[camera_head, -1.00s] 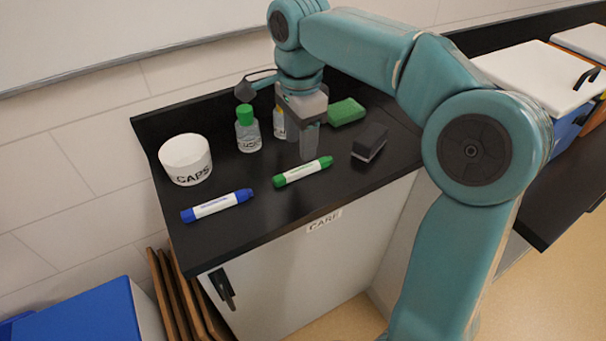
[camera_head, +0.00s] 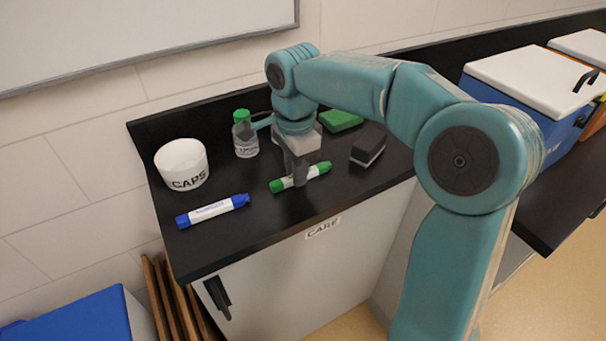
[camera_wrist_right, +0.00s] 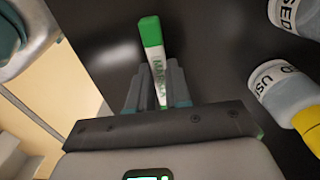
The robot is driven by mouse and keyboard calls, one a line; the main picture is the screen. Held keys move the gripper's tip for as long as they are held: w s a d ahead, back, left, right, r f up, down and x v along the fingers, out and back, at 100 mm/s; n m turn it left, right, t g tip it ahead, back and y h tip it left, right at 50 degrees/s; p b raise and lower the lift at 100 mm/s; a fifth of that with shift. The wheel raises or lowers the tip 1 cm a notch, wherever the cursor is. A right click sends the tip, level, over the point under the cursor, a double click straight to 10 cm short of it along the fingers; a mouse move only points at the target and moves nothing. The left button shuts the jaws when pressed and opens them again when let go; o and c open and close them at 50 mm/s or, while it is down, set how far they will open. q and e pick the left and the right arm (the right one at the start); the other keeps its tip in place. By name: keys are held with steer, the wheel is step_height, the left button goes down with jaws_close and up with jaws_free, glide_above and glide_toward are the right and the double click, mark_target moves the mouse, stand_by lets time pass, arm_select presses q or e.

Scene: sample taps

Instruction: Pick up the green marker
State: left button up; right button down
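The green marker (camera_head: 316,172), white with green ends, lies on the black counter in the head view. My right gripper (camera_head: 299,180) reaches down over its middle, and a finger hides part of it. In the right wrist view the green marker (camera_wrist_right: 151,35) runs between the two fingers of my right gripper (camera_wrist_right: 157,82), one on each side. The gap beside the marker is very small, and I cannot tell whether the fingers press on it. My left gripper is not in view.
A green-capped bottle (camera_head: 244,135) stands behind. A dark eraser (camera_head: 368,146) and a green sponge (camera_head: 340,120) lie to the right. The wrist view shows bottles (camera_wrist_right: 283,88) close by.

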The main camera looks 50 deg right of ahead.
steer(key=shift+r, duration=0.1)
step_height(320, 180, up, 20)
steer(key=p, duration=0.6)
steer(key=shift+p, duration=0.4)
